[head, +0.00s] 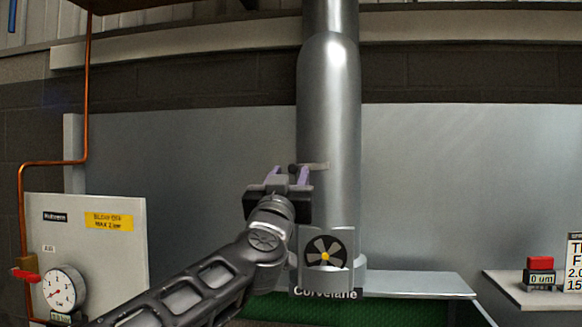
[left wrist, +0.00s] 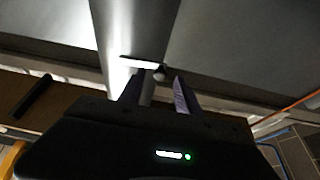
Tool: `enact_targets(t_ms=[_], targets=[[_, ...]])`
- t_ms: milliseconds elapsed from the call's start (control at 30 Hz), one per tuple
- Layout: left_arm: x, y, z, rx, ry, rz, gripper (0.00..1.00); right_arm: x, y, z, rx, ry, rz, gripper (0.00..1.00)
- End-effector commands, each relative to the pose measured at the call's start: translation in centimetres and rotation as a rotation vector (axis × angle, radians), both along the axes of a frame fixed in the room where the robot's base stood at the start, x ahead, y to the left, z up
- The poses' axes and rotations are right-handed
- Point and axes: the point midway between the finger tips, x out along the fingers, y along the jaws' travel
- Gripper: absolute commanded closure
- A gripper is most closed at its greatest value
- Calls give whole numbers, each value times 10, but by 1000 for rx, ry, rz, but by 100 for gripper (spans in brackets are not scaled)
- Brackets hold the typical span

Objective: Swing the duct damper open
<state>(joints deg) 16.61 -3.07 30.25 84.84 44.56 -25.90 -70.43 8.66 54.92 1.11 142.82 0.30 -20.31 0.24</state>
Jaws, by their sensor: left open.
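The grey metal duct (head: 329,120) rises in the middle of the head view. The damper's small lever (head: 319,166) sticks out from its front and lies about level, its dark end toward the left. My left gripper (head: 289,171) is open at that end, its two purple-grey fingers pointing at the lever. In the left wrist view the lever (left wrist: 138,60) lies across the duct just past the fingertips, its round knob (left wrist: 159,72) in line with the gap of the gripper (left wrist: 157,80). I cannot tell whether a finger touches it. My right gripper is out of view.
A fan emblem (head: 325,251) is on the housing at the duct's foot. A panel with a pressure gauge (head: 63,289) and a copper pipe (head: 86,90) stand at the left. A shelf with a red-topped box (head: 540,268) is at the right. The grey wall beside the duct is clear.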

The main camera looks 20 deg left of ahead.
Motion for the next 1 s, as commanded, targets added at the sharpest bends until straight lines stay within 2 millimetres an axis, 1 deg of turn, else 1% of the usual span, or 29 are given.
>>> enact_targets(t_ms=[33,133,433,900,933,1000], targets=[[6,1,4,-1,1,-1,60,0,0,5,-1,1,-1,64],[12,3,6,-1,0,0,60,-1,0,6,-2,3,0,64],[14,4,6,0,-1,0,60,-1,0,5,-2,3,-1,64],[14,4,6,0,-1,0,98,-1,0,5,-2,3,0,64],[14,4,6,0,-1,0,100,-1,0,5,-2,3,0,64],[14,3,6,0,-1,0,100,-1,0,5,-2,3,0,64]])
